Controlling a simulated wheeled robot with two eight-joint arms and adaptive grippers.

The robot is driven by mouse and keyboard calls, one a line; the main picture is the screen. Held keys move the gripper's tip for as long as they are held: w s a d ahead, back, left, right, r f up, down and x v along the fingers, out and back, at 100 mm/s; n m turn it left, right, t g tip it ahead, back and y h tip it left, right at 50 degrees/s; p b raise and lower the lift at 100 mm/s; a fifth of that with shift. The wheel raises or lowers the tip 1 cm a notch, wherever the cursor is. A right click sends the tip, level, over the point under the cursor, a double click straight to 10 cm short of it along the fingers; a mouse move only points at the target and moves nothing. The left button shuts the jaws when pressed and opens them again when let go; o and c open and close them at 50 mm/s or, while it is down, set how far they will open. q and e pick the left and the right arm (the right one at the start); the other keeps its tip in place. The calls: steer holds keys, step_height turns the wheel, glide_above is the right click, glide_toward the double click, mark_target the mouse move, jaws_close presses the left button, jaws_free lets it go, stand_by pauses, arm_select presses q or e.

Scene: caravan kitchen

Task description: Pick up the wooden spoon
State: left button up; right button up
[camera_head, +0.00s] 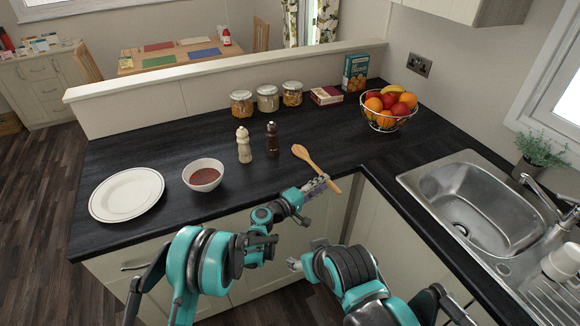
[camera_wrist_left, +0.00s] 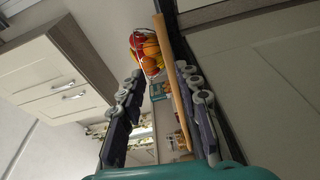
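The wooden spoon (camera_head: 315,165) lies on the dark worktop near the inner corner, its bowl pointing to the back left. Its handle end reaches the front edge and seems to stick out past it. My left gripper (camera_head: 318,185) is at the handle end. In the left wrist view the spoon (camera_wrist_left: 172,80) runs between the two spread fingers of the left gripper (camera_wrist_left: 160,75), close along the right-hand finger, with a clear gap to the other finger. My right gripper (camera_head: 296,265) is low in front of the cabinets, and its fingers are too small to read.
Salt and pepper mills (camera_head: 244,145), a bowl of red sauce (camera_head: 204,175) and a white plate (camera_head: 127,194) stand left of the spoon. Jars (camera_head: 267,98) and a fruit basket (camera_head: 388,108) are behind. The sink (camera_head: 480,205) is right. Worktop around the spoon's bowl is clear.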

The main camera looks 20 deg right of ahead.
arm_select(q)
steer(key=shift+n, duration=0.3)
steer(key=x, duration=0.2)
steer(key=f+b+x, duration=0.1)
steer(key=x, duration=0.2)
steer(key=b+x, duration=0.1)
steer(key=x, duration=0.2)
steer(key=shift+s+d+f, duration=0.2)
steer(key=shift+r, duration=0.1)
jaws_close()
